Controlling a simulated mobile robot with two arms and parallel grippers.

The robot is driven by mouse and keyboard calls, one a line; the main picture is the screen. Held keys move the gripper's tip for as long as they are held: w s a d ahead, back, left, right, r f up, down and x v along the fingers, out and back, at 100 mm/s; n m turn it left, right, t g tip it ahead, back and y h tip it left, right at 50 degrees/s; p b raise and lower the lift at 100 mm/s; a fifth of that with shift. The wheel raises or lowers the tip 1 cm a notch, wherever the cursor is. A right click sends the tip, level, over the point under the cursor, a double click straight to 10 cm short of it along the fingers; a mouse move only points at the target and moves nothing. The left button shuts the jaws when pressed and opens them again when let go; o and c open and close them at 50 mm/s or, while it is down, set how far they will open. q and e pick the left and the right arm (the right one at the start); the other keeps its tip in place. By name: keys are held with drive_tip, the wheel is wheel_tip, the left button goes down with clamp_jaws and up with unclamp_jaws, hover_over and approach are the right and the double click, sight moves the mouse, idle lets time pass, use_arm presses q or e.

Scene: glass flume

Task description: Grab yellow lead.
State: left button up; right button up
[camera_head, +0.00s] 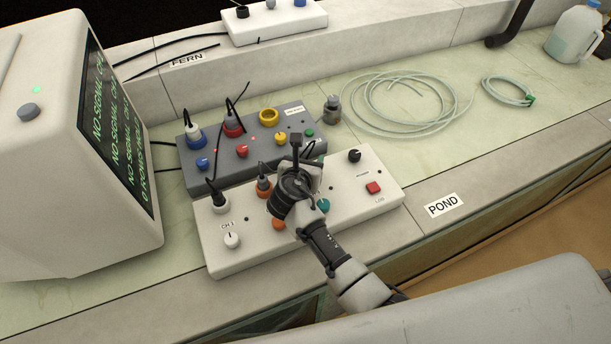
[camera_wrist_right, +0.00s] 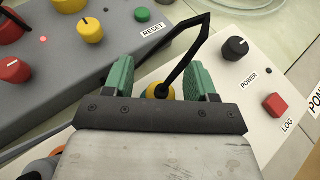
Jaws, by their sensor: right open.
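The yellow lead (camera_wrist_right: 160,91) shows in the right wrist view as a yellow plug with a bent black cable rising from it. It stands at the white control box (camera_wrist_right: 225,65), between the green finger pads of my right gripper (camera_wrist_right: 162,80). The pads are apart, with visible gaps on both sides of the plug. The plug's lower part is hidden behind the gripper body. In the head view my right gripper (camera_head: 298,183) is over the middle of the white box (camera_head: 245,262) and hides the plug. My left gripper is not in view.
White and orange leads (camera_head: 264,188) stand left of my gripper. A monitor (camera_head: 70,130) is at left; coiled tubing (camera_head: 400,103) lies at right.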

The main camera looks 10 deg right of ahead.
drive_tip(key=c, duration=1)
drive_tip(key=shift+r, duration=0.1)
